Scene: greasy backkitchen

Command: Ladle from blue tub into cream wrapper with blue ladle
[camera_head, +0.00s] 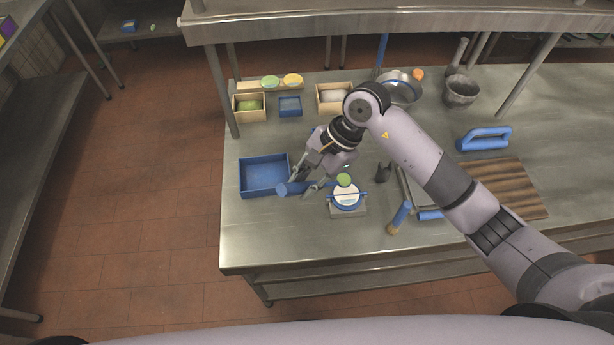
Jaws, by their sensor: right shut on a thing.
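My right gripper (309,186) is above the front left of the steel table, shut on the blue ladle. The ladle (284,189) shows as a short blue cylinder at the fingers, by the right front corner of a blue rectangular tray (243,178). The small blue tub (290,106) stands further back between two wooden boxes. A pale round disc, seemingly the cream wrapper (347,200), lies in a blue-rimmed round holder on a grey block, just right of the gripper. A green round thing (344,180) shows at its back edge. My left gripper is out of view.
Wooden boxes (249,118) (333,107) stand at the back left. A steel bowl (400,94) and a metal pot (461,96) are further right. A blue-handled tool (399,218) and a brown slatted board (510,190) lie at the right. An overhead shelf (400,22) spans the back.

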